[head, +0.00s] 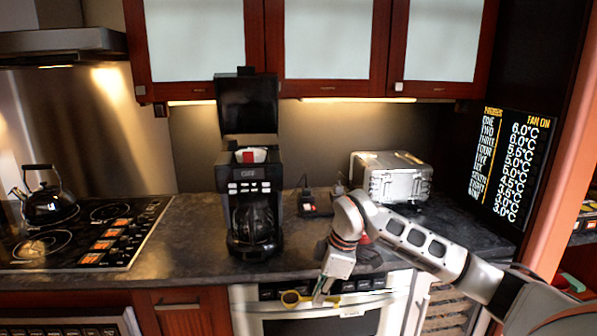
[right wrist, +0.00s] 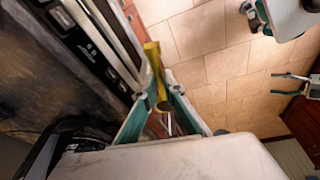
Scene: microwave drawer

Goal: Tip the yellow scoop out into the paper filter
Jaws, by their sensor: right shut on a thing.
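The yellow scoop (head: 291,298) is in my right gripper (head: 325,292), low in front of the counter edge, below and right of the coffee maker (head: 256,187). In the right wrist view the jaws (right wrist: 170,100) close around the yellow scoop (right wrist: 153,62); a dark round patch shows between them. I cannot tell what the scoop holds. The coffee maker's lid is up. White paper with a red patch, likely the paper filter (head: 241,155), shows in its open top, well above the scoop. My left gripper (right wrist: 285,84) seems to show in the right wrist view, open and empty.
The glass carafe (head: 254,221) sits in the coffee maker. A silver toaster-like box (head: 391,177) stands right of it on the counter (head: 190,235). A stove with a black kettle (head: 48,203) is at left. The raised lid (head: 247,104) is close to the upper cabinets.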

